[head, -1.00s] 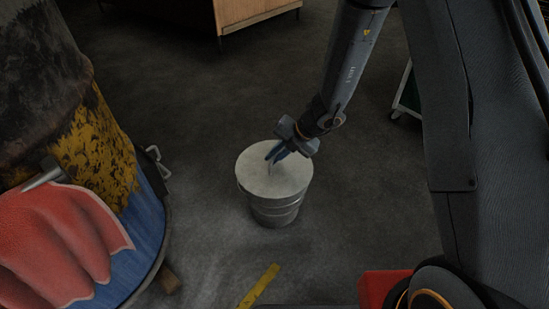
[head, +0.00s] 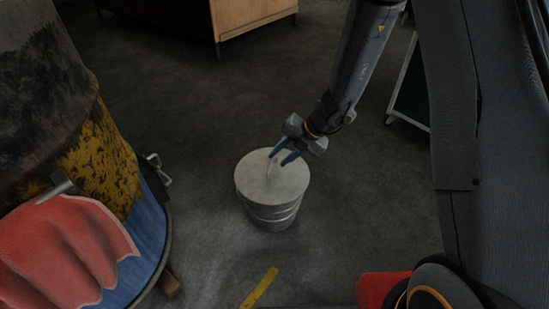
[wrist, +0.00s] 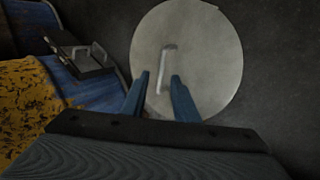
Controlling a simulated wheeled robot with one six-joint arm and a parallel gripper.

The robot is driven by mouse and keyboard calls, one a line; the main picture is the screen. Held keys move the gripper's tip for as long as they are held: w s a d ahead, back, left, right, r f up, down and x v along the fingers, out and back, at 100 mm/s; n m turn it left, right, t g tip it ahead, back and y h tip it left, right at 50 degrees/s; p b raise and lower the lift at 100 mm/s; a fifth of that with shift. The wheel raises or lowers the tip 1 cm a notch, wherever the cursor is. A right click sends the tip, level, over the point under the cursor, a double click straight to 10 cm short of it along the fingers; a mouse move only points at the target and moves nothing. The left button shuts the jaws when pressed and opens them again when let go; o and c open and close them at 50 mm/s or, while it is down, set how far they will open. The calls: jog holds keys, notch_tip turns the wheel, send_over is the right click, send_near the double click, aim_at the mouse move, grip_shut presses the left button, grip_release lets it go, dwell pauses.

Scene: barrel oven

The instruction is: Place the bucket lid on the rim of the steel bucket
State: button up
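The steel bucket (head: 273,217) stands upright on the floor in the middle of the head view. The round grey lid (head: 286,182) lies on top of it and covers its opening; it looks level on the rim. In the wrist view the lid (wrist: 213,60) shows as a pale disc with a thin upright handle (wrist: 166,68). My gripper (head: 280,158) is just above the lid. In the wrist view its two blue fingers (wrist: 158,83) are spread apart, with the handle beyond and between their tips, not clamped.
A rusty blue and yellow barrel (head: 112,160) with a red glove (head: 60,250) on it stands at the left. A wooden cabinet (head: 245,17) is at the back. A green-panelled frame (head: 411,90) is behind my arm.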

jog(key=p+v, duration=0.3)
jog(key=v, duration=0.3)
jog(key=s+a+r+n+g, duration=0.1)
jog(key=s+a+r+n, duration=0.4)
jog(key=s+r+n, duration=0.45)
jog(key=s+a+r+n+g, duration=0.2)
jog(key=s+a+r+n, duration=0.35)
jog(key=n, duration=0.65)
jog(key=s+d+r+n+h, duration=0.2)
jog(key=s+r+n, duration=0.2)
jog(key=s+n, duration=0.3)
jog(key=s+d+r+n+h, duration=0.1)
jog(key=s+r+n, duration=0.3)
jog(key=n, duration=1.3)
jog(key=s+h, duration=0.1)
jog(key=s, duration=0.3)
jog(key=shift+s+d+t+h, duration=0.3)
jog(key=shift+d+t, duration=0.1)
jog(key=shift+r, duration=0.1)
